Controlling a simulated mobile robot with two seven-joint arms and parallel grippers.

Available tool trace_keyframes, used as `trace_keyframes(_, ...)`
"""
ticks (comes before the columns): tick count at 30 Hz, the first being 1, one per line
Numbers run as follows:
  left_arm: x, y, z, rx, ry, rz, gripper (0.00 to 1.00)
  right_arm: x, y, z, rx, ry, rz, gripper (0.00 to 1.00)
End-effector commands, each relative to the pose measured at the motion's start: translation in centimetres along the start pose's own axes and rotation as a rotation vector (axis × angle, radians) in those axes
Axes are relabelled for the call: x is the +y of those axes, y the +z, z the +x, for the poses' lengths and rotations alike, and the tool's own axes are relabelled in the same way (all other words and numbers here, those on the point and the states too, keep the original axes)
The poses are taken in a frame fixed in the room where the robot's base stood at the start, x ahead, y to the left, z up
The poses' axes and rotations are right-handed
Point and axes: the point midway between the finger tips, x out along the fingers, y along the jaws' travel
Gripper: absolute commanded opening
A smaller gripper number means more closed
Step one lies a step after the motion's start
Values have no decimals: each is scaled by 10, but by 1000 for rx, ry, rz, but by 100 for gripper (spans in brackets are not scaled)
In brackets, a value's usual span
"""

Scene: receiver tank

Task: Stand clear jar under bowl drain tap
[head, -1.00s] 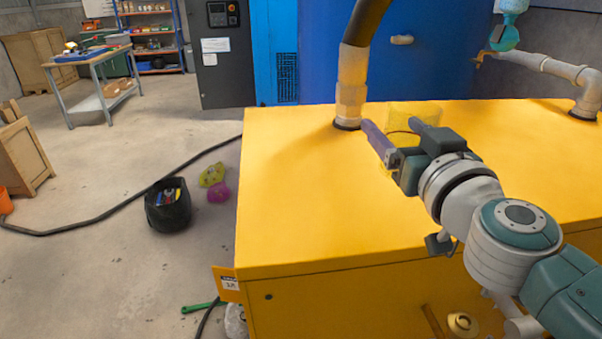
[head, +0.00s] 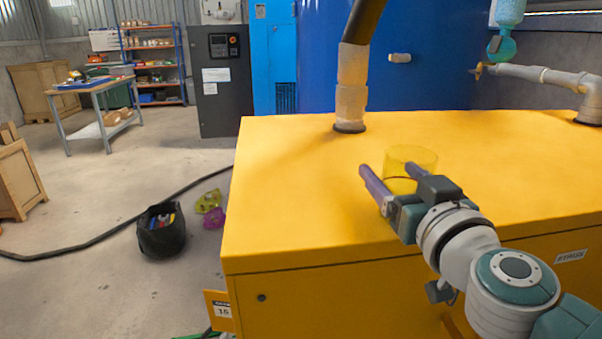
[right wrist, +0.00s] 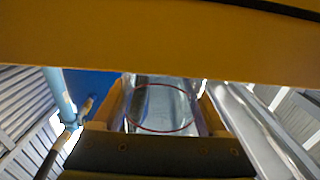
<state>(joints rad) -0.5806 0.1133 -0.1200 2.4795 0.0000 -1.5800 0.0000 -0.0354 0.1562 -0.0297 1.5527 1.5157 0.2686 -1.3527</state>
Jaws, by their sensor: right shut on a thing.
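The clear jar (head: 418,160) looks yellow against the cabinet in the head view. My right gripper (head: 388,174) is shut on it, with a finger on each side. In the right wrist view the jar (right wrist: 160,105) shows between the fingers, with a red ring line around it. I cannot tell whether its base touches the cabinet top. A teal bowl-like vessel (head: 502,46) hangs at the top right. A small brass-coloured tap (head: 478,71) sits on the end of the grey pipe, below and left of that vessel, well away from the jar. My left gripper is out of view.
The yellow cabinet top (head: 290,190) is broad and mostly clear. A hose with a pale fitting (head: 351,85) rises from its back part. The grey pipe (head: 545,76) stands at the back right. A black tool bag (head: 160,232) is on the floor at left.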

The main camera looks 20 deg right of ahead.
Motion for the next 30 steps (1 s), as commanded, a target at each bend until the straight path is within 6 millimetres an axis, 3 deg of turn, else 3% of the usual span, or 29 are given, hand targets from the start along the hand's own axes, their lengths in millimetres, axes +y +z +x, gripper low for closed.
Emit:
trace_keyframes(4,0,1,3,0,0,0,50,0,4,0,0,0,0,18)
trace_keyframes(5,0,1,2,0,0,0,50,0,3,0,0,0,0,79)
trace_keyframes(10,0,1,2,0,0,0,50,0,3,0,0,0,0,98)
trace_keyframes(20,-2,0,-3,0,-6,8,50,0,-2,-1,0,0,1,100)
trace_keyframes(23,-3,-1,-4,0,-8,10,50,0,0,-14,-4,-1,0,100)
trace_keyframes(30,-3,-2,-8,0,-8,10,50,0,1,-65,-5,-1,0,100)
